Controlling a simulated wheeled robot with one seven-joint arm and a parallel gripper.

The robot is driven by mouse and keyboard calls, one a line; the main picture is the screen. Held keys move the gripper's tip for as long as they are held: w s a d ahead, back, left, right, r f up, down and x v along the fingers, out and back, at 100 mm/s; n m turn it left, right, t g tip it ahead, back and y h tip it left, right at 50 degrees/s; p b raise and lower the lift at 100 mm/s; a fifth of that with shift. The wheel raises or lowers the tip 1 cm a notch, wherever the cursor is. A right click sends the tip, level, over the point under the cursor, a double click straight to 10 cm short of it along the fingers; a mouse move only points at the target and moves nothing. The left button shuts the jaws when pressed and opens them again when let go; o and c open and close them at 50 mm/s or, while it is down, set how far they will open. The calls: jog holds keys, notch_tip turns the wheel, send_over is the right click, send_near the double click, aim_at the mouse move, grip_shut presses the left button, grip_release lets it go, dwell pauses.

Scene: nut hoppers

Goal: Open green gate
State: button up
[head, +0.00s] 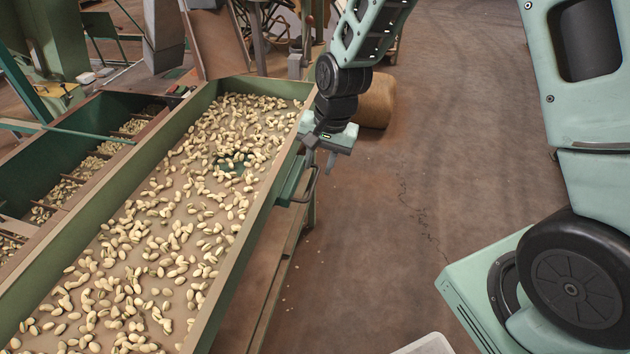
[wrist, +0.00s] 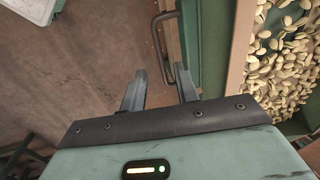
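The green gate (head: 291,184) is a flat green slide on the right side of the nut tray, with a dark bar handle (head: 313,183) sticking out over the floor. In the wrist view the gate (wrist: 188,35) lies beyond the fingers, and the handle (wrist: 158,45) runs up from the gap between the fingertips. My gripper (head: 321,159) points down, close to the tray's edge and the handle. Its two fingers (wrist: 160,78) are apart with nothing held. I cannot tell whether either finger touches the handle.
The long green-framed tray (head: 247,219) holds many scattered pistachios, with a small dark green patch (head: 232,163) on its bed near the gate. A divided bin (head: 60,165) stands at left. A tan cylinder (head: 377,101) lies behind my gripper.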

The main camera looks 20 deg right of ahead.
aim_at(313, 185)
jog(key=f, duration=0.3)
jog(key=a+f+b, duration=0.1)
jog(key=f, duration=0.1)
jog(key=shift+w+f, duration=0.3)
grip_shut()
